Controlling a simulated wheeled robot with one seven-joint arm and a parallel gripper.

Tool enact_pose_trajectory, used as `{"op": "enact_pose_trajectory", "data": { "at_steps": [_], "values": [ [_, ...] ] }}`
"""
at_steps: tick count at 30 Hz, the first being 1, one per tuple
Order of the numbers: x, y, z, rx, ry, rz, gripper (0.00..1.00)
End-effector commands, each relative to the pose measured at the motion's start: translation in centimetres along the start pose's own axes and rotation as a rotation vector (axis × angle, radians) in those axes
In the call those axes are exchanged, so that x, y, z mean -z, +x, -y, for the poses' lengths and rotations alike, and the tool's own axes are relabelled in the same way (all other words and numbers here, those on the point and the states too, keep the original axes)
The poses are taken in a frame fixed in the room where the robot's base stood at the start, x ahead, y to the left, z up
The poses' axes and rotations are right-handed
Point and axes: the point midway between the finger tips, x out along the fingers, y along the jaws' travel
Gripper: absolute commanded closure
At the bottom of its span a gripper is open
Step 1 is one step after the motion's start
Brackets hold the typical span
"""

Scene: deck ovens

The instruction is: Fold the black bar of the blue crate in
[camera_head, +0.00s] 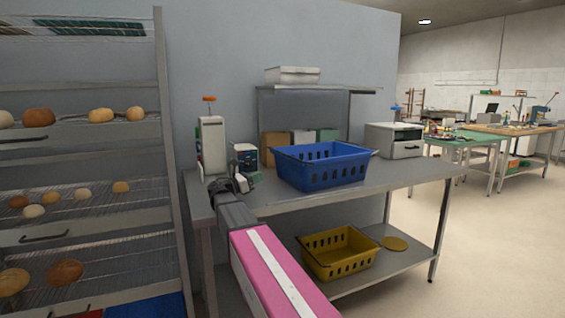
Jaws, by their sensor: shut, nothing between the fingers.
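The blue crate (322,177) stands upright on the steel table, with slotted sides and an open top. Thin black bars show at its rim, one at the right end (374,152) and one near the left end. They are too small to tell exactly how they lie. My gripper (252,179) is at the end of my pink and grey arm, left of the crate and apart from it. Its fingers are small and dark here; it is shut and empty.
A white machine (212,148) and a small box (245,157) stand behind my gripper. A grey metal box (394,140) is right of the crate. A yellow crate (338,256) sits on the lower shelf. A bread rack (85,160) stands at left. The table's right front is clear.

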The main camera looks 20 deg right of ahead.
Motion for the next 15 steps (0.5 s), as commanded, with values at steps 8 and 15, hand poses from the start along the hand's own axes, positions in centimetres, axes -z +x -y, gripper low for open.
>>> {"op": "enact_pose_trajectory", "data": {
  "at_steps": [8, 15],
  "values": [
    [0.0, 1.1, 0.0, 0.000, 0.000, 0.000, 1.00],
    [0.0, 5.3, 0.0, 0.003, 0.000, 0.000, 1.00]
  ]
}}
